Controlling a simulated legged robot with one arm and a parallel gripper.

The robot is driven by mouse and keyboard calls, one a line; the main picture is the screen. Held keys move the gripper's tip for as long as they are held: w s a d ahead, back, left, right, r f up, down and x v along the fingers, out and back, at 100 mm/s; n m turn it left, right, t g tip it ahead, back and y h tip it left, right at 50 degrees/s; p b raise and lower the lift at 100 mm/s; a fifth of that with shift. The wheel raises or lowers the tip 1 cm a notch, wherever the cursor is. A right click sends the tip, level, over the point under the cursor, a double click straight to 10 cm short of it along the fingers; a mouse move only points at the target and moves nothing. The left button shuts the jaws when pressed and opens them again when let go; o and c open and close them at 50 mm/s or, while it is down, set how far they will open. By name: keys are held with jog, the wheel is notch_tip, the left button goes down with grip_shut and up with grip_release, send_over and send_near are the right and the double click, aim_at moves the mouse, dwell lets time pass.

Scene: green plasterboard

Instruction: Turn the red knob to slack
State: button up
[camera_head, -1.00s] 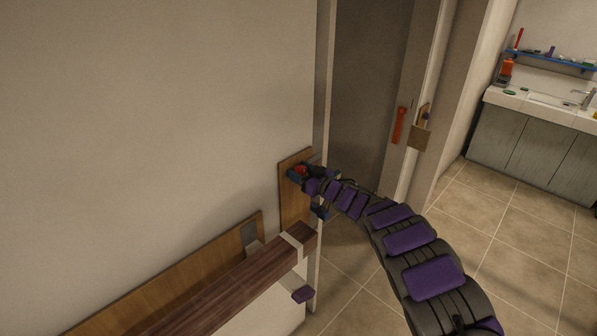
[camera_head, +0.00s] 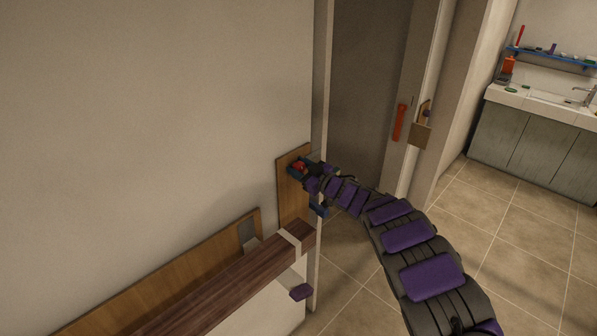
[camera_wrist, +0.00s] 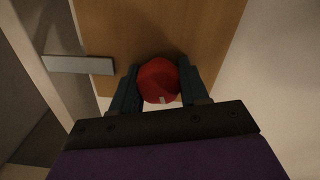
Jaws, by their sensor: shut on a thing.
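The red knob (camera_wrist: 158,79) is mounted on a wooden panel (camera_wrist: 196,30) and sits between my fingers in the wrist view. A small pale mark shows on its lower edge. My gripper (camera_wrist: 157,88) is shut on the knob, with one dark blue finger on each side.
A dark wooden beam (camera_head: 215,286) juts along the wall below the panel. A door frame and grey door (camera_head: 366,80) with an orange handle (camera_head: 400,122) stand to the right. A sink counter (camera_head: 540,105) is at the far right. Tiled floor (camera_head: 500,250) is clear.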

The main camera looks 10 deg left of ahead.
jog(key=n+b, duration=0.2)
jog(key=n, duration=0.1)
jog(key=n+b, duration=0.1)
jog(key=n, duration=0.1)
jog(key=shift+s+r+b, duration=0.1)
jog(key=shift+r+b, duration=0.15)
jog(key=shift+b, duration=0.15)
jog(key=shift+n+b, duration=1.2)
jog(key=shift+n, duration=0.6)
jog(key=shift+a, duration=0.1)
jog(key=o, duration=0.7)
jog(key=shift+o, duration=1.4)
jog(key=shift+s+a, duration=0.1)
jog(key=shift+s, duration=0.1)
jog(key=shift+o, duration=0.2)
jog(key=shift+w+f, duration=0.15)
jog(key=shift+f, duration=0.1)
